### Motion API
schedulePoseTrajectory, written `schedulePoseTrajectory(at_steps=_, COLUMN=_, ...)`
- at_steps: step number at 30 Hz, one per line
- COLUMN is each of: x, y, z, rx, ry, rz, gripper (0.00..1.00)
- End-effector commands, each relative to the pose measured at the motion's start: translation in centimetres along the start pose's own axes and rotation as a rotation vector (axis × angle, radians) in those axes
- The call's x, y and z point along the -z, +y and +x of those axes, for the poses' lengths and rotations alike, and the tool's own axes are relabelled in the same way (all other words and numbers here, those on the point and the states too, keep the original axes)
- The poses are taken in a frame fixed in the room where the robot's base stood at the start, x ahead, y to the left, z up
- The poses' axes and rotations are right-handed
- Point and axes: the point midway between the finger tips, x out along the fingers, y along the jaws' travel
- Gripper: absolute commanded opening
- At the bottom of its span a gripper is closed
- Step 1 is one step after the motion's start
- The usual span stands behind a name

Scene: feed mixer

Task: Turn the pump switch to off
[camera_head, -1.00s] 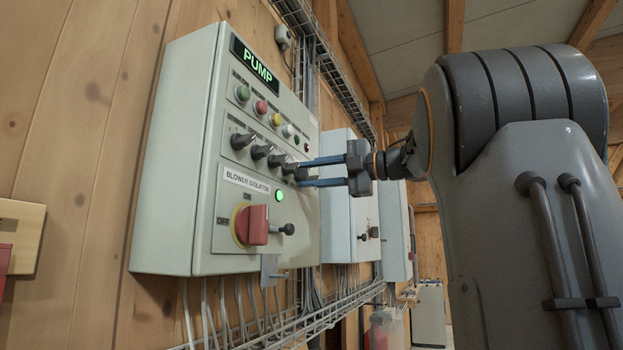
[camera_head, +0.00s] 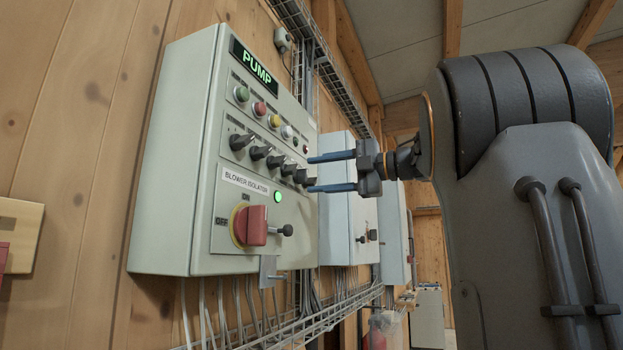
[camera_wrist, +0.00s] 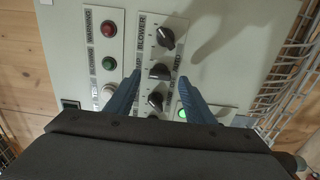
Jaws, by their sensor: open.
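The grey control panel (camera_head: 180,150) carries a row of black rotary knobs. In the wrist view, one knob (camera_wrist: 160,71) sits beside a partly covered label ending in "MP", apparently the pump switch. Its handle lies nearly level across the picture, while the neighbouring knobs (camera_wrist: 166,38) and (camera_wrist: 155,101) are tilted. My gripper (camera_head: 312,174) is open and empty, its blue fingers pointing at the right end of the knob row. In the wrist view, the fingertips (camera_wrist: 159,76) are on either side of that knob in the picture; the head view shows them a little off the panel.
Coloured buttons (camera_head: 258,108) run above the knobs. A lit green lamp (camera_head: 278,197) and a red isolator handle (camera_head: 252,225) are below. More grey cabinets (camera_head: 340,215) stand beyond, and cable trays (camera_head: 330,318) run beneath.

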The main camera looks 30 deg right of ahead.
Motion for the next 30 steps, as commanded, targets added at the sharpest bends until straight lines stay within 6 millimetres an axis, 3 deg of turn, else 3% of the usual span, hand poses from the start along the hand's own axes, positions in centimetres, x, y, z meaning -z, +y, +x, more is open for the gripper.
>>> schedulePoseTrajectory(at_steps=6, x=-0.1, y=-0.1, z=-3.6, rx=0.0, ry=-0.004, rz=-0.001, gripper=0.48)
schedulePoseTrajectory(at_steps=12, x=0.0, y=-0.1, z=-5.2, rx=0.001, ry=-0.001, rz=0.0, gripper=0.48)
schedulePoseTrajectory(at_steps=30, x=0.0, y=-0.1, z=-5.3, rx=-0.004, ry=-0.001, rz=0.002, gripper=0.48)
